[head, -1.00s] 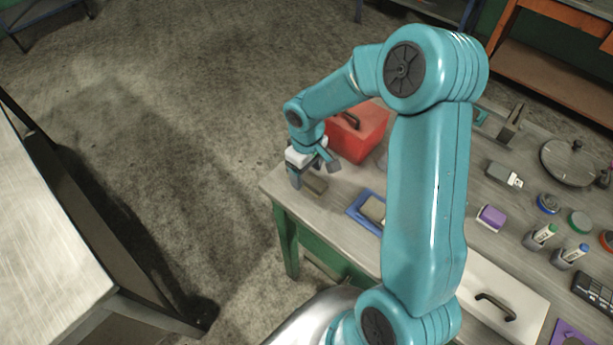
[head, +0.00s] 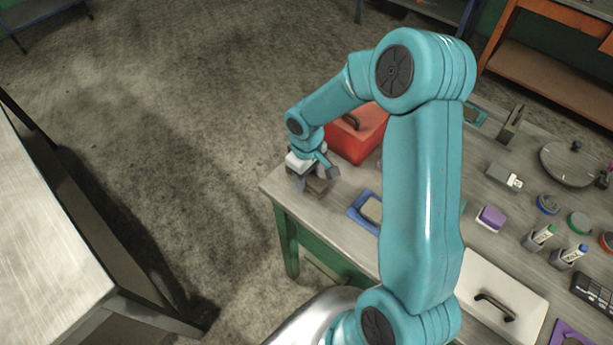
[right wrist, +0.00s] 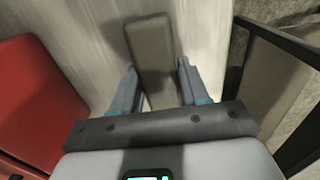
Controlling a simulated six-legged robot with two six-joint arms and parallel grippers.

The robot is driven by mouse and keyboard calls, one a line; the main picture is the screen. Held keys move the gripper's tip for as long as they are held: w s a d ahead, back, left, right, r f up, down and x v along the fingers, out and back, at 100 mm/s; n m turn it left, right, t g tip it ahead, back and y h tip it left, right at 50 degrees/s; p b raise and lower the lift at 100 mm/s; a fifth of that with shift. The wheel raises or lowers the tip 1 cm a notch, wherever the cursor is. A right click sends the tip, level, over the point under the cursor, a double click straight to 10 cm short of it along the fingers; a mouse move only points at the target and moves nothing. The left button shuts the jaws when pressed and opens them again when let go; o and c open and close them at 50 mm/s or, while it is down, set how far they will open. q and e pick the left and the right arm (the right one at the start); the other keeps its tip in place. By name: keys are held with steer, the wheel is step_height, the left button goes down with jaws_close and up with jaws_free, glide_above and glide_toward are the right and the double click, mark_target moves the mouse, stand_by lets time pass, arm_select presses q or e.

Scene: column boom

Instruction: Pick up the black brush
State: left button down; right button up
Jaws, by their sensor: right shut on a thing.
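The brush (right wrist: 150,50) shows in the right wrist view as a plain, oblong, dark grey-brown block; I see no bristles. It lies between the two fingers of my right gripper (right wrist: 157,82), which is shut on it. In the head view, the right gripper (head: 315,178) is down at the near left corner of the workbench, with the brush (head: 317,186) partly hidden under it. Whether the brush touches the bench top is hard to tell. My left gripper is not in view.
A red box (head: 358,140) with a dark handle stands close beside the gripper. A blue-rimmed tray (head: 357,217) lies to the right. Purple block (head: 491,217), marker holders and a round lidded pan (head: 572,165) are farther right. The bench's left edge is near.

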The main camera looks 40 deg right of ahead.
step_height(320, 180, up, 20)
steer(key=shift+f, duration=0.15)
stand_by(0.4)
steer(key=shift+o, duration=0.8)
